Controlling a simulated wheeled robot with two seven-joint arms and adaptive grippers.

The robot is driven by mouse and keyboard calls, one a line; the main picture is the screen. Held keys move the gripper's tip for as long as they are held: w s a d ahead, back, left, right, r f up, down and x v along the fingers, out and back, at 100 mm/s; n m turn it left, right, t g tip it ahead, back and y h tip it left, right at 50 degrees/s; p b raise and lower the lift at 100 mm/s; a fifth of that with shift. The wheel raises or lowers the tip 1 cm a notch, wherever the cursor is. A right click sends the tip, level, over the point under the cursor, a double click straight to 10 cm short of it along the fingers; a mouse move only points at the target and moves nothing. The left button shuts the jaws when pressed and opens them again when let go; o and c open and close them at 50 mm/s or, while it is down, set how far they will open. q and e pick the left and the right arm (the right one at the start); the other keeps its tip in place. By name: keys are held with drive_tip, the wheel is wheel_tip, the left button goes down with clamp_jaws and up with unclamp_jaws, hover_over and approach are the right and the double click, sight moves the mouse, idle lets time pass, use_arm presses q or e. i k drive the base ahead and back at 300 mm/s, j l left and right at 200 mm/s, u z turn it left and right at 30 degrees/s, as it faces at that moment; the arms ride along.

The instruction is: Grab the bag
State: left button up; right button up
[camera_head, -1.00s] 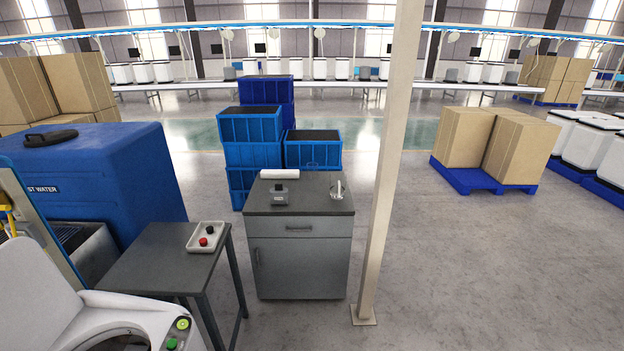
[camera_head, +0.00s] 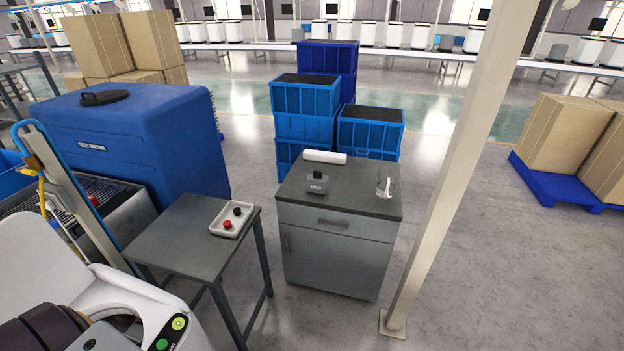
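I cannot make out a clear bag. A white rolled or folded item (camera_head: 325,157) lies at the back of the grey cabinet's top (camera_head: 350,196); I cannot tell whether it is a bag. A small dark grey device (camera_head: 314,184) sits in front of it. A clear beaker-like vessel with a white stick (camera_head: 385,187) stands at the right of the same top. Neither gripper is visible.
A grey table (camera_head: 180,240) left of the cabinet holds a white tray (camera_head: 234,218) with red and black knobs. A blue machine (camera_head: 150,140) stands behind it. A pale post (camera_head: 455,185) rises right of the cabinet. Blue crates (camera_head: 305,98) stand behind.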

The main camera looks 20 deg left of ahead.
sight(317, 183)
drive_tip(key=i+l+u, duration=0.1)
drive_tip(key=i+u, duration=0.3)
drive_tip(key=i, duration=0.35)
drive_tip(key=i+j, duration=0.2)
drive_tip(key=i, duration=0.3)
